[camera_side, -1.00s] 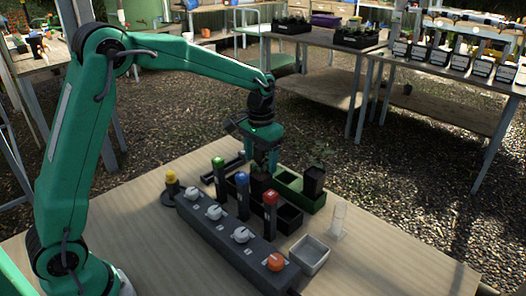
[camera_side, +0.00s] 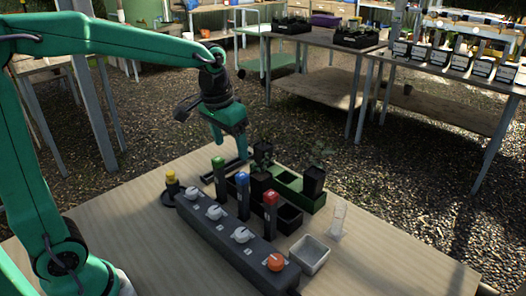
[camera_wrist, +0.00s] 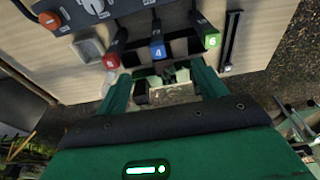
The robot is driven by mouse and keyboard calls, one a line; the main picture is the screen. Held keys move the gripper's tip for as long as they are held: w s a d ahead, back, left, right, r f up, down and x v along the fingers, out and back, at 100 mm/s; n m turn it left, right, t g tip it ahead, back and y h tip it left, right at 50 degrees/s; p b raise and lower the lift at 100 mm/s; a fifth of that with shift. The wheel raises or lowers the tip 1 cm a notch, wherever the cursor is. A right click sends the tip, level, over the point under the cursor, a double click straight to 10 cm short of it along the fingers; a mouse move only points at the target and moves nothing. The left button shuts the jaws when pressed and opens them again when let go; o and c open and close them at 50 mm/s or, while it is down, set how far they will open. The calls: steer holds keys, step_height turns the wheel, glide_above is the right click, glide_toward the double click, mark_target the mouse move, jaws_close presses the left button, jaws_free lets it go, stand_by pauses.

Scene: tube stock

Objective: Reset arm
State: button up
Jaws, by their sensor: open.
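The gripper is apart from the pots and tray.
A yellow-topped button (camera_side: 171,180), a grey square dish (camera_side: 309,254) and a clear tube (camera_side: 338,217) are near. The table's front right is clear.

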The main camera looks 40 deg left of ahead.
steer(key=s+r+t, duration=0.1)
steer(key=s+t, duration=0.2)
steer(key=s, duration=1.3)
steer(key=shift+s+a+r, duration=0.15)
steer(key=shift+s+a, duration=0.1)
steer(key=shift+s, duration=0.05)
stand_by(0.3)
